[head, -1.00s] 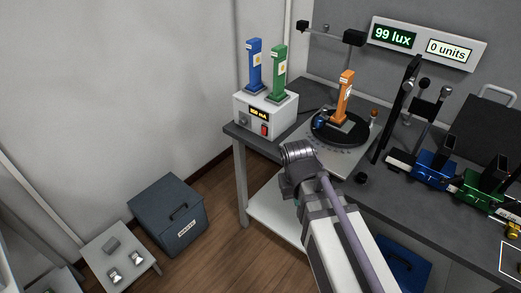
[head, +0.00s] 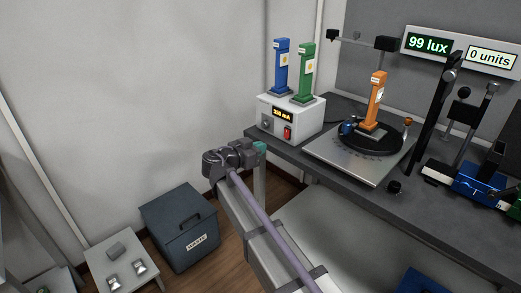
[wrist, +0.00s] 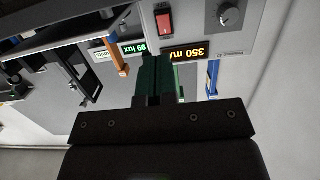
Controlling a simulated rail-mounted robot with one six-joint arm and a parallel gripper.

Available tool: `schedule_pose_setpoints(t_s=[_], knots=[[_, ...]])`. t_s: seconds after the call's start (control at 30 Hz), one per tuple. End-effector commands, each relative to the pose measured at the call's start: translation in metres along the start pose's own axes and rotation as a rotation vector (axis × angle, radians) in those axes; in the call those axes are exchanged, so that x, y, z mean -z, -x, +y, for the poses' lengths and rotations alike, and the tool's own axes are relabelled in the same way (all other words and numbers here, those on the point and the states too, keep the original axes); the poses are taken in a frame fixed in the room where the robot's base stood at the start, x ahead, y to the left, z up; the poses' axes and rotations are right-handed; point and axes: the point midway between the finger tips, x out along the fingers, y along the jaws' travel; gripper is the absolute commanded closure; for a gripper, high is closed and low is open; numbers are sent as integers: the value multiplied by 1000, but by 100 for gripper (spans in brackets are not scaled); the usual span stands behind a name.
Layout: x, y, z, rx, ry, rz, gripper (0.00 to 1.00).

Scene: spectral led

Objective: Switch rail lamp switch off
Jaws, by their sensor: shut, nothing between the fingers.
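A red rocker switch (head: 287,132) is on the front of a white box (head: 306,119) at the table's left end. It also shows in the wrist view (wrist: 164,22), near the top, beside a lit display (wrist: 185,52) and a grey knob (wrist: 230,13). My gripper (head: 260,147) is in front of and below the box, with its teal fingers toward it. In the wrist view, its dark green fingers (wrist: 158,62) are shut and empty, apart from the switch in the picture. I cannot read a switch label or the rocker's position.
A blue post (head: 282,65) and a green post (head: 305,70) stand on the box. An orange post (head: 375,103) stands on a black turntable (head: 352,141). A panel (head: 461,48) reads 99 lux and 0 units. A waste bin (head: 180,228) stands on the floor.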

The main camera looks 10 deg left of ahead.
Motion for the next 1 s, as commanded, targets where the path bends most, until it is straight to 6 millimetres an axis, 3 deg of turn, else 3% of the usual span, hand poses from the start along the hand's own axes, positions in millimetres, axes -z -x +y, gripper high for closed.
schedule_pose_setpoints(t_s=[0.4,0.6,0.93,1.0], knots=[[-2,-89,0,-2,0,-1,100],[-1,-107,0,-1,1,-1,100],[-1,-109,1,-2,1,1,100],[-4,-122,9,-18,-2,22,100]])
